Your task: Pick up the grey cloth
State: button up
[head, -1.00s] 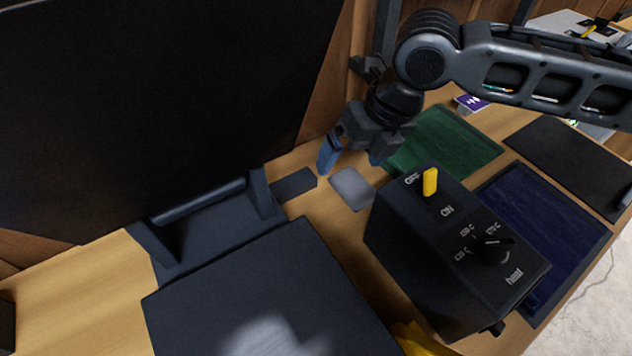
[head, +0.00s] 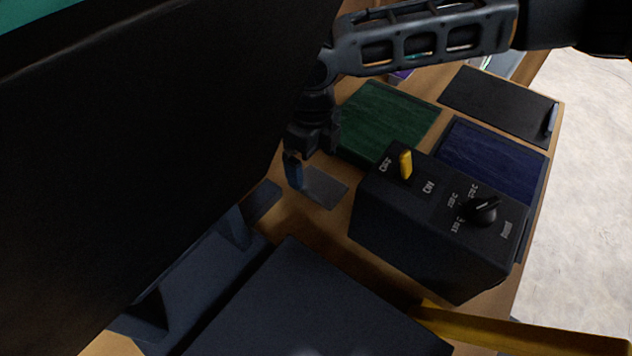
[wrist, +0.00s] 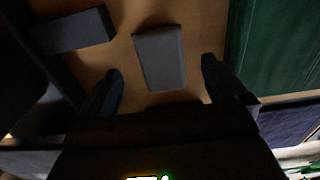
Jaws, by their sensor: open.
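The grey cloth (head: 324,187) is a small flat grey rectangle on the wooden table, between the black control box and the dark monitor-like panel. In the wrist view the cloth (wrist: 160,57) lies ahead of my gripper, roughly centred between the fingers. The exact height above the cloth cannot be told.
A black box with a yellow switch (head: 430,215) stands right of the cloth. The large dark panel (head: 150,150) rises on the left. A small dark block (wrist: 75,30) lies left of the cloth.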

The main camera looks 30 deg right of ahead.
aim_at(314, 179)
jog(key=shift+f+p, duration=0.4)
jog(key=shift+f, duration=2.2)
jog(key=c, duration=1.1)
jog(key=shift+r, duration=0.1)
notch_tip(314, 179, up, 10)
jog(key=shift+f+b, duration=0.1)
jog(key=shift+b, duration=0.35)
